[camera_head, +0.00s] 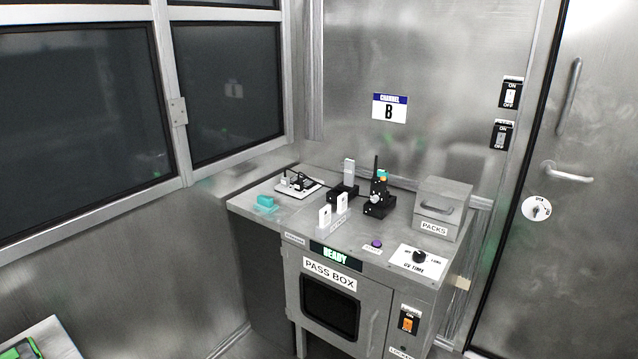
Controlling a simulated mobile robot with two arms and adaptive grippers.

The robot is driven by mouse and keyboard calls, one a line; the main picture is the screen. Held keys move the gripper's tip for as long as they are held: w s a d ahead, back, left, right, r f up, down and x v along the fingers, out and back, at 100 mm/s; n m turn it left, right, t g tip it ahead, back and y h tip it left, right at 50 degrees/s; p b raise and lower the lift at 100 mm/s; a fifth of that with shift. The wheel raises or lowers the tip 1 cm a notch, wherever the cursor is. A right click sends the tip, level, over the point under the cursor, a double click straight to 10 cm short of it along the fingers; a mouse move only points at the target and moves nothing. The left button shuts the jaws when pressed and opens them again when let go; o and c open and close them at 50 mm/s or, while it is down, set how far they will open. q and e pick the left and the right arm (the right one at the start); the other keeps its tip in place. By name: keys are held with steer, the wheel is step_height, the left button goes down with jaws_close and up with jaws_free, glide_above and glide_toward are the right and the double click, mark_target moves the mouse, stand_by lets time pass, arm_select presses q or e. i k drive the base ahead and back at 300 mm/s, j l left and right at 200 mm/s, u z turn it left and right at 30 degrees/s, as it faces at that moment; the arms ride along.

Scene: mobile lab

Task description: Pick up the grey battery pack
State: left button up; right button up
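I cannot make out a grey battery pack for certain in the head view. A grey metal box labelled PACKS (443,213), with a handle on its closed front, stands at the right end of the counter; its inside is hidden. A black handheld device (378,198) with an upright antenna stands left of the box. Beside it is a low black holder (342,193) with a pale upright piece behind it; I cannot tell what that piece is. Neither of my grippers is in view.
The pass box (330,306) is below. A pale surface (52,334) shows bottom left.

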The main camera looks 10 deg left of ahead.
mark_target(349, 165)
steer(key=i+u, duration=0.15)
steer(key=i+j+z, duration=0.35)
steer(key=i+j, duration=0.9)
steer(key=i, duration=0.15)
